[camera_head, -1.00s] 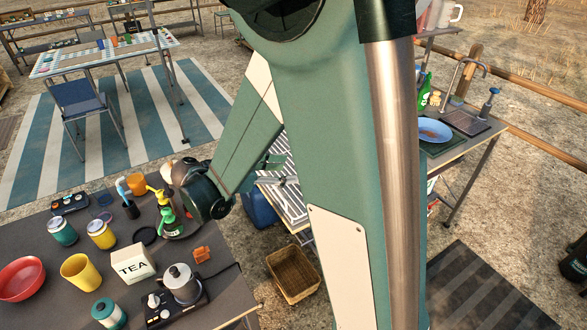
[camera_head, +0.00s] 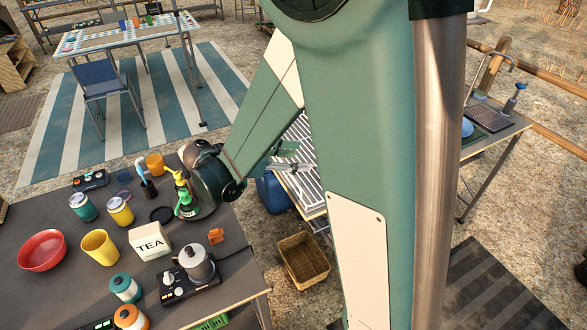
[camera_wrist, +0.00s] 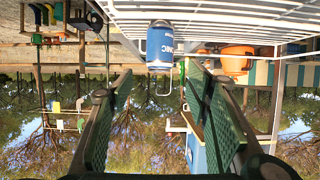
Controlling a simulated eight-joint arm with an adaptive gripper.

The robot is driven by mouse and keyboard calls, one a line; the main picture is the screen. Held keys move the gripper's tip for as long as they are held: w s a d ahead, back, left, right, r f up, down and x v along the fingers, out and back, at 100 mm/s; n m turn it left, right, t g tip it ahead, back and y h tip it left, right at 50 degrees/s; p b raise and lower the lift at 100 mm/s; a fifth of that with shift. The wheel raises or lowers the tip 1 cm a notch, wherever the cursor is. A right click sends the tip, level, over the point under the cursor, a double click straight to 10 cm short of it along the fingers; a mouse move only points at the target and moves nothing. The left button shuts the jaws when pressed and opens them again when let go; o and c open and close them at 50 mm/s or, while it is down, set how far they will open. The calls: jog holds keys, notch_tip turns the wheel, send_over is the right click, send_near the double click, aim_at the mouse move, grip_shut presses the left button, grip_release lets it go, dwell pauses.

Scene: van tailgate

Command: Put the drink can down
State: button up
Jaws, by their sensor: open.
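The drink can (camera_wrist: 160,45) is blue with white lettering and a pale end. In the wrist view, which appears upside down, it stands against a white wire rack (camera_wrist: 225,14). My gripper (camera_wrist: 158,78) is open, with one green finger on each side of the can's line and a visible gap between the fingers and the can. In the head view my gripper (camera_head: 288,158) is at the edge of the slatted rack (camera_head: 303,185). The can is not visible there; my arm covers much of that area.
The dark table (camera_head: 75,285) at left holds a red bowl (camera_head: 41,250), a yellow cup (camera_head: 100,247), a TEA box (camera_head: 150,240) and a moka pot (camera_head: 196,261). A wicker basket (camera_head: 303,260) is on the ground. An orange object (camera_wrist: 236,60) shows near the rack in the wrist view.

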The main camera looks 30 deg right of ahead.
jog(key=shift+s, duration=0.1)
jog(key=s+a+r+n+t+y, duration=0.2)
jog(key=s+a+n+t+y, duration=0.1)
jog(key=s+a+n+y, duration=0.3)
jog(key=s+a+r+n+t+y, duration=0.3)
jog(key=s+n+y, duration=0.4)
jog(key=s+n, duration=0.4)
jog(key=shift+a+r+n+t, duration=0.35)
jog(key=shift+a+n+t, duration=0.2)
jog(key=shift+a, duration=0.85)
